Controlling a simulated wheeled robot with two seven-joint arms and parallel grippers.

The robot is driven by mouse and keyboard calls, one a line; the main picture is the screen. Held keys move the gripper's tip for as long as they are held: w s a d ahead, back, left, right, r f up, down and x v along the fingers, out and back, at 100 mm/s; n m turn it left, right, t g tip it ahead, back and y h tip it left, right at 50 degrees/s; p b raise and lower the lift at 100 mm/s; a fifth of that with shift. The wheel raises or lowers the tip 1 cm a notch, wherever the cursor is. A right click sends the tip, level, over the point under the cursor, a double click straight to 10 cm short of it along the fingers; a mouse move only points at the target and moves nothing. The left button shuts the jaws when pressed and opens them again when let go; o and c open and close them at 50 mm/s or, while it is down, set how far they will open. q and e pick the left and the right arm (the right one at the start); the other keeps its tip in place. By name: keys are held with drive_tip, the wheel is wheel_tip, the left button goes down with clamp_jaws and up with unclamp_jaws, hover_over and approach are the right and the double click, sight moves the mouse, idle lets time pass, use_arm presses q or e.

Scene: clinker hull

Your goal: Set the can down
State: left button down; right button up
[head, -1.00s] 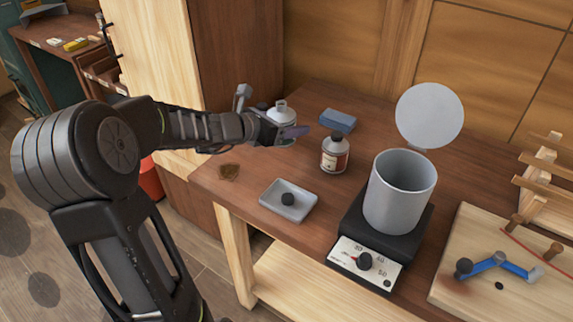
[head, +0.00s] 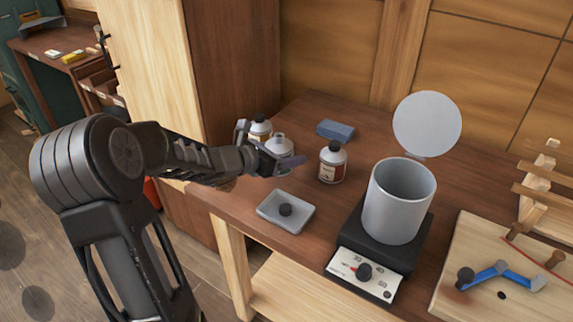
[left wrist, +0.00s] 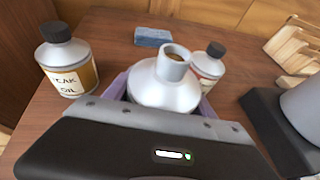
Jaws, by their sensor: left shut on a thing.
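The can (head: 277,146) is pale metal with a short open neck and a rounded shoulder. It also shows upright in the left wrist view (left wrist: 160,92). My left gripper (head: 284,163) is shut on it, with a purple finger on each side of its body. The gripper hides the can's lower part, so I cannot tell whether its base touches the wooden bench (head: 235,205). My right gripper is not in view.
A teak oil bottle (left wrist: 70,68) stands left of the can, and a black-capped bottle (head: 333,163) right of it. A blue block (head: 336,129) lies behind. A grey tray (head: 270,212), and a pot (head: 398,205) on a hotplate (head: 350,245), are nearer the front.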

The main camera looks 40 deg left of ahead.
use_arm(q)
drive_tip(key=shift+f+b, duration=0.3)
drive_tip(key=shift+f, duration=1.5)
drive_tip(key=shift+f, duration=0.2)
drive_tip(key=shift+c, duration=1.6)
unclamp_jaws()
drive_tip(key=shift+r, duration=0.1)
drive_tip(key=shift+r, duration=0.15)
drive_tip(key=shift+s+a, duration=0.15)
drive_tip(key=shift+s, duration=0.25)
drive_tip(key=v, duration=1.1)
drive_tip(key=shift+s+r, duration=0.1)
drive_tip(key=shift+r, duration=0.1)
drive_tip(key=shift+c, duration=0.4)
